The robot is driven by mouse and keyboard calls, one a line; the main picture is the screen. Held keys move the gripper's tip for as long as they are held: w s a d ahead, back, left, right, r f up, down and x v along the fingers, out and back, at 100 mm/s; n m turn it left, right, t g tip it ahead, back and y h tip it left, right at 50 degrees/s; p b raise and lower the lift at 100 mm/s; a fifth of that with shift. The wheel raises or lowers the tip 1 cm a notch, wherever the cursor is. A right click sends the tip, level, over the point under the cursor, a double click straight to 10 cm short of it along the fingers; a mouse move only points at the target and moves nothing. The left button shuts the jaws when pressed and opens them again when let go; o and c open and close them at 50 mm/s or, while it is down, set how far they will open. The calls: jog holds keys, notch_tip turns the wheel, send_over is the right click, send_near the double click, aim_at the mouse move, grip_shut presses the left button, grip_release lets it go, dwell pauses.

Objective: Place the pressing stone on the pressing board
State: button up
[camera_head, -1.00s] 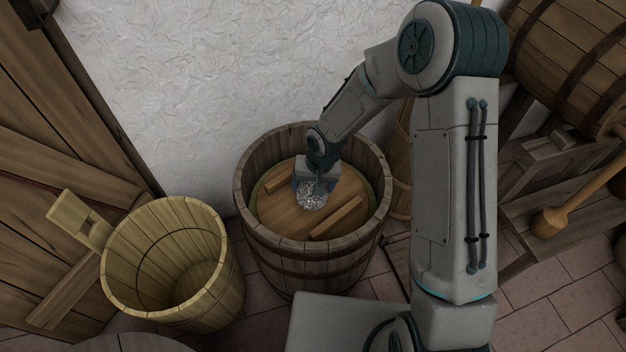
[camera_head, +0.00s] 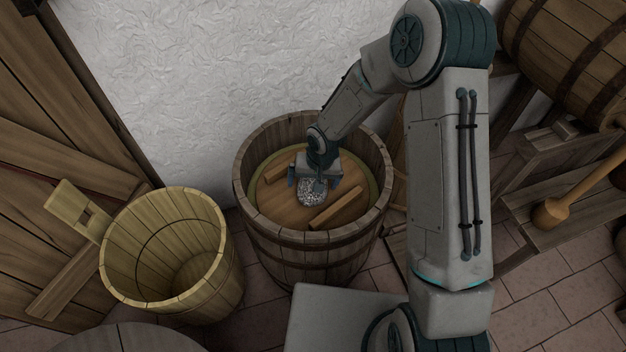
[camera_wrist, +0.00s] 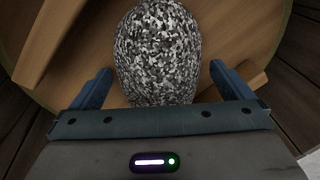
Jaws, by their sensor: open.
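The pressing stone (camera_head: 312,192), speckled grey and white, rests on the round wooden pressing board (camera_head: 279,206) inside a wooden barrel. It lies between the two raised wooden battens of the board. My gripper (camera_head: 315,186) is just above and behind the stone, with its blue fingers spread wide. In the wrist view the stone (camera_wrist: 157,52) sits between and beyond the open fingers of my gripper (camera_wrist: 160,85), with a gap on each side. The board (camera_wrist: 235,35) shows beneath it. The underside of the stone is hidden.
The barrel's staved wall (camera_head: 300,249) surrounds the board. An empty light wooden bucket (camera_head: 175,262) stands to the left. A wooden bench with a mallet (camera_head: 553,211) and a large cask (camera_head: 570,55) are at the right. A white wall (camera_head: 220,70) rises behind.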

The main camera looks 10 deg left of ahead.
notch_tip(320, 180, up, 12)
jog(key=d+p, duration=0.2)
jog(key=p, duration=0.1)
jog(key=s+d+r+h, duration=0.2)
jog(key=s+d+r, duration=0.3)
jog(key=d+r, duration=0.65)
jog(key=s+d+r+m, duration=0.1)
jog(key=s+d+r, duration=0.5)
jog(key=s+d, duration=0.3)
jog(key=s, duration=0.3)
jog(key=shift+s+d+m+t, duration=0.15)
jog(key=shift+m+t, duration=0.25)
jog(key=shift+r, duration=0.1)
